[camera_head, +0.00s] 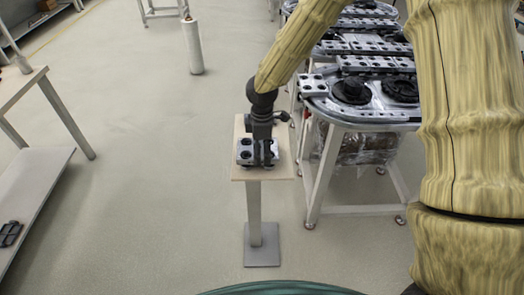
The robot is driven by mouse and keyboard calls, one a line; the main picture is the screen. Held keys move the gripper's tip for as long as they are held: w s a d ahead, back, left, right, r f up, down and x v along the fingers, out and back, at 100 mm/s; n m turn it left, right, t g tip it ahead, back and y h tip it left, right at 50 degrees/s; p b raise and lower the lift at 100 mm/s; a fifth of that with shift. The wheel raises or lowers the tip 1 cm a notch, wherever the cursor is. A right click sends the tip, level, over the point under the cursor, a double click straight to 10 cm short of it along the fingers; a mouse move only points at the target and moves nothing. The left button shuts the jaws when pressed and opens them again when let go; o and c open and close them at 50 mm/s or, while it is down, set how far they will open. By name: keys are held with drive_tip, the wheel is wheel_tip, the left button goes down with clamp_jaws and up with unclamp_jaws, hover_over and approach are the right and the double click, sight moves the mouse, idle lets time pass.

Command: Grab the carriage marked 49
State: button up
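A small silvery-grey carriage (245,154) with dark round holes lies on the pale top of a small pedestal stand (240,173). My gripper (264,155) points straight down over this carriage, and its dark fingers overlap the carriage's middle and right part. I cannot tell whether the fingers are around the carriage or just in front of it, or whether they are closed. Several similar carriages sit on the ring track (350,122) at the right, one of them at its near left corner (312,84). No number can be read on any carriage.
The pedestal stands on a square floor plate (262,246), close to the white frame of the track table (325,175). A workbench (25,85) stands at the left. A white post (193,45) stands behind. The floor between bench and pedestal is clear.

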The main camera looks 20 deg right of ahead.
drive_tip(key=c, duration=0.7)
